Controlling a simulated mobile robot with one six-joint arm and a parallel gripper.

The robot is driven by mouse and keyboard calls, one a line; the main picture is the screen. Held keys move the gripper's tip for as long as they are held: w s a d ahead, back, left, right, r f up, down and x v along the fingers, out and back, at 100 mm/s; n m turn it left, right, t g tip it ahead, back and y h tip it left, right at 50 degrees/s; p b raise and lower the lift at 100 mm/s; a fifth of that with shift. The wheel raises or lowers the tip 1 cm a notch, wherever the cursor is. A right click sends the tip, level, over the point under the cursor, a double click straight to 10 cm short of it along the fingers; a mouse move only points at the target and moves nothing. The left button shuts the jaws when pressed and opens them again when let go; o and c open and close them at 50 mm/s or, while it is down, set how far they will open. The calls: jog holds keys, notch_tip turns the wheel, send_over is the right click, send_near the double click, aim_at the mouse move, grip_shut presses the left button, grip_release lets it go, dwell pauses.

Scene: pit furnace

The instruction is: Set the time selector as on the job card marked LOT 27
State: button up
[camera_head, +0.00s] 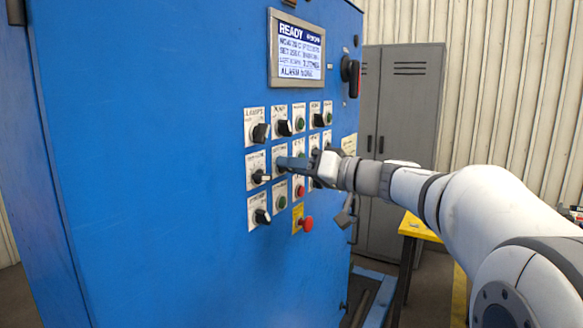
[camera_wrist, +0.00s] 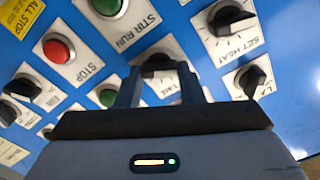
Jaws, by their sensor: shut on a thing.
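My gripper (camera_head: 284,163) reaches from the right to the blue cabinet's front panel. In the wrist view its two dark fingers (camera_wrist: 160,76) are shut on a black knob (camera_wrist: 156,62) on a white plate; the plate's lettering, partly hidden, looks like "TIME". In the head view the gripper covers this knob, and only part of its white plate (camera_head: 279,151) shows. The knob's pointer setting cannot be read. No job card marked LOT 27 can be made out in either view.
Other selectors surround it, including SET HEAT (camera_wrist: 232,18). A red STOP button (camera_wrist: 59,48), a green button (camera_wrist: 108,6) and a red mushroom button (camera_head: 306,223) are close by. A lit READY screen (camera_head: 299,50) sits above. Grey lockers (camera_head: 398,110) stand behind.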

jog(key=shift+d+f+m+b, duration=0.1)
jog(key=shift+f+m+b, duration=0.05)
jog(key=shift+m+b, duration=0.2)
jog(key=m, duration=0.5)
jog(key=m+b, duration=0.1)
jog(key=m, duration=0.5)
jog(key=m+b, duration=0.1)
jog(key=m, duration=0.5)
jog(key=shift+w+d+f, duration=0.1)
jog(key=shift+f, duration=0.15)
jog(key=o, duration=0.8)
jog(key=shift+d, duration=0.1)
jog(key=shift+c, duration=0.2)
jog(key=shift+o, duration=1.1)
